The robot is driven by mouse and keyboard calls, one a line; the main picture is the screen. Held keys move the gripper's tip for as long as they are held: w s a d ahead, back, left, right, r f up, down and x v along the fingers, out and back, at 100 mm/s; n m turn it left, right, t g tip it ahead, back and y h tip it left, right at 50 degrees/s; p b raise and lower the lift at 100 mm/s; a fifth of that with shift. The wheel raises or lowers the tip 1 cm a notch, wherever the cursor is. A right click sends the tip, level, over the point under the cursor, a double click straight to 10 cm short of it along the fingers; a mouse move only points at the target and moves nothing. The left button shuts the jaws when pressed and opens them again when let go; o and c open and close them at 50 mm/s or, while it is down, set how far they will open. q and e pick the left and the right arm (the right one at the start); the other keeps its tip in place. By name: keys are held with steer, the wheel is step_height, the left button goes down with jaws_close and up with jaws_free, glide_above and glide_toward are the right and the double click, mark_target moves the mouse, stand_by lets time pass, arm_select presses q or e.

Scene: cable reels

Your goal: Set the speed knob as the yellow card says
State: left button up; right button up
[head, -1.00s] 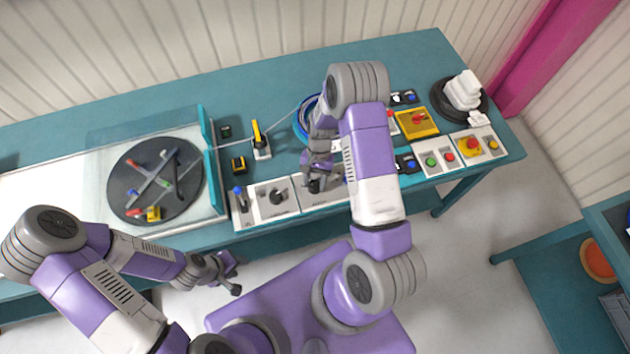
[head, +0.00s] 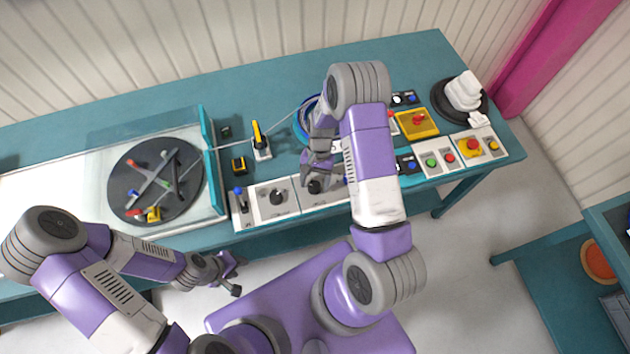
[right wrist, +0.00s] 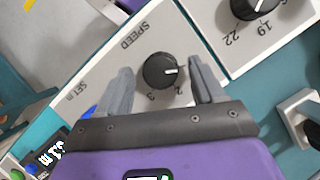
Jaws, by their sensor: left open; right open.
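The speed knob (right wrist: 160,71) is a round black dial on a white panel marked SPEED (right wrist: 128,40). Its white mark points right in the right wrist view, a little above the printed 2; a 3 is printed lower left. Any number behind the right finger is hidden. My right gripper (right wrist: 161,66) is open, its fingers on either side of the knob with gaps showing. In the head view the knob (head: 314,187) sits just below the right gripper (head: 318,172). My left gripper (head: 233,274) is open and empty, in front of the bench. I cannot make out a readable yellow card.
Left of the speed panel is another black knob (head: 278,197), with 19 and 22 beside it in the wrist view, and a blue-tipped lever (head: 239,192). A turntable (head: 125,181) is further left. Red, green and yellow buttons (head: 450,158) lie right.

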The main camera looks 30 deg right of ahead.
steer(key=v, duration=0.7)
arm_select(q)
steer(key=shift+s, duration=0.1)
stand_by(0.4)
